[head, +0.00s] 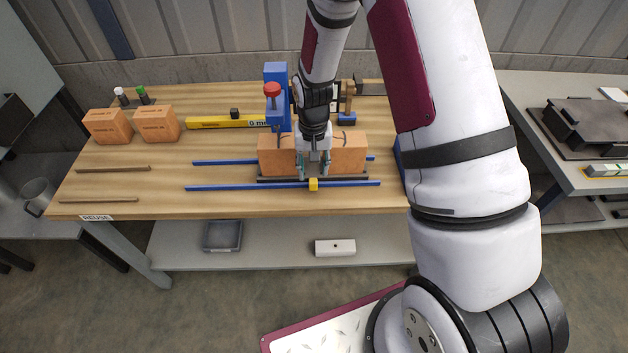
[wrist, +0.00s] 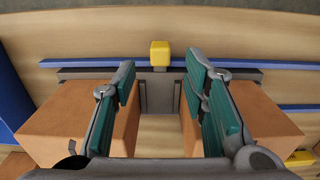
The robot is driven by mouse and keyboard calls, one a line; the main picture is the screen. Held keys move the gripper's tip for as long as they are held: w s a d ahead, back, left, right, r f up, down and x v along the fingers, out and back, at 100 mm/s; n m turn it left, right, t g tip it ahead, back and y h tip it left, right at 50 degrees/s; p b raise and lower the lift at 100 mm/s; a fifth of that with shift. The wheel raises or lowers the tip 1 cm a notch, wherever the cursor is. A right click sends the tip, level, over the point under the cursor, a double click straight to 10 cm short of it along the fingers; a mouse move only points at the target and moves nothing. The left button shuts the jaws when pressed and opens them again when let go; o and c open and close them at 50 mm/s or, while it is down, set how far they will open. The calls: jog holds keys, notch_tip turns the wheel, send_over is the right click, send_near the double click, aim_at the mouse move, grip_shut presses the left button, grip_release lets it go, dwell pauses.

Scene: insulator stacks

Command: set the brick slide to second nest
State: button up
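The brick slide is a dark carriage (head: 268,179) lying between two blue rails; its dark edge also shows in the wrist view (wrist: 80,74). Two orange bricks stand on it, a left one (head: 274,152) and a right one (head: 347,153), with a gap between them. A small yellow block (head: 313,184) sits at the front rail, in line with the gap; it shows in the wrist view (wrist: 160,53). My gripper (head: 313,170) is down at the gap, its teal fingers (wrist: 163,95) apart around a grey upright part (wrist: 160,96). I cannot tell whether they touch it. No nest is clearly identifiable.
A blue stand with a red knob (head: 272,89) rises behind the slide. A yellow bar (head: 215,123) lies behind left. Two loose bricks (head: 108,126) (head: 157,123) and two thin brown strips (head: 112,169) lie at the left. The front rail (head: 230,187) extends left, clear.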

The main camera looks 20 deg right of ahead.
aim_at(313, 181)
jog(key=shift+f, duration=2.9)
grip_shut()
